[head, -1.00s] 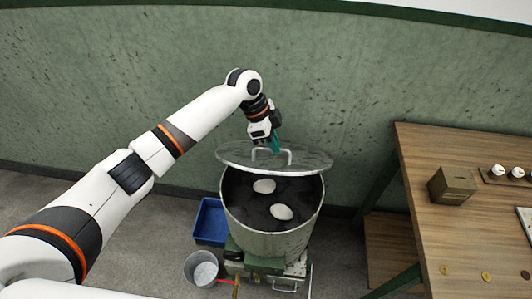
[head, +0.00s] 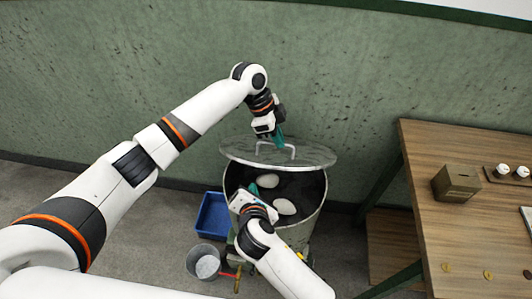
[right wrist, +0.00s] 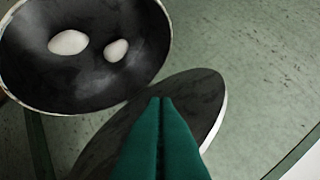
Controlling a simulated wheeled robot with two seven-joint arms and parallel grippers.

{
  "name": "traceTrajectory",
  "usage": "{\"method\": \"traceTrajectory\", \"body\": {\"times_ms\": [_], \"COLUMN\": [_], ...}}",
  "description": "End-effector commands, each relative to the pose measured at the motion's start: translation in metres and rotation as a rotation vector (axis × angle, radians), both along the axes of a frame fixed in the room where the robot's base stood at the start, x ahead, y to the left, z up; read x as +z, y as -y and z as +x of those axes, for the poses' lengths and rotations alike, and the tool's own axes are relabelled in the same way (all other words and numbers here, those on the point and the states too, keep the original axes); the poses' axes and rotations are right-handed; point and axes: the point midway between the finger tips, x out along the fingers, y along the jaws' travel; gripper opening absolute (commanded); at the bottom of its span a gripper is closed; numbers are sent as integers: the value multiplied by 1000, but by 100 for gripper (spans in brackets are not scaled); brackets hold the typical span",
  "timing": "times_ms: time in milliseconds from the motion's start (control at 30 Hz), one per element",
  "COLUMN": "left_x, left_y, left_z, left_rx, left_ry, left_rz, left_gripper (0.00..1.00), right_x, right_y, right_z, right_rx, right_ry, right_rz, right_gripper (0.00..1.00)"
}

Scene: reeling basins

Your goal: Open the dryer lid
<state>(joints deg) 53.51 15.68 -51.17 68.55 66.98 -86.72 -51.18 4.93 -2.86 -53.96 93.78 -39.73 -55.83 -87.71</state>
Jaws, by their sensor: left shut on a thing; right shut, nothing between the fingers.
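The dryer is a round grey metal drum (head: 310,215) with a dark inside. Its round grey lid (head: 240,153) is off most of the mouth, at the drum's far rim, so the inside is visible. The lid also shows in the right wrist view (right wrist: 207,98). My left gripper (head: 280,141) is shut on the lid's bar handle (head: 292,151). Two white oval pieces (head: 267,181) (head: 285,207) lie inside the drum, seen also in the right wrist view (right wrist: 68,42). My right gripper (head: 254,189) is shut and empty over the drum's left front; its teal fingers (right wrist: 160,105) appear before the lid.
A blue bin (head: 211,218) and a grey bucket (head: 206,264) stand on the floor left of the drum. A wooden table (head: 460,230) with a brown box (head: 455,183) stands at the right. The green wall (head: 340,90) is behind the drum.

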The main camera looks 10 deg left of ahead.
Motion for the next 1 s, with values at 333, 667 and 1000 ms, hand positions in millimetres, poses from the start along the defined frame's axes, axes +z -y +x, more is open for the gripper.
{"method": "traceTrajectory", "body": {"times_ms": [333, 667, 1000], "left_x": [-4, -4, -4], "left_y": [-3, -3, -3], "left_z": [3, 3, 3], "left_rx": [9, 9, 9], "left_ry": [7, 7, 7], "left_rz": [7, 7, 7], "left_gripper": [0, 0, 0], "right_x": [84, 86, 61], "right_y": [18, 23, 22], "right_z": [-4, 14, 68], "right_rx": [101, 112, 113], "right_ry": [172, 184, 183], "right_rz": [-540, -629, -626], "right_gripper": [0, 0, 0]}}
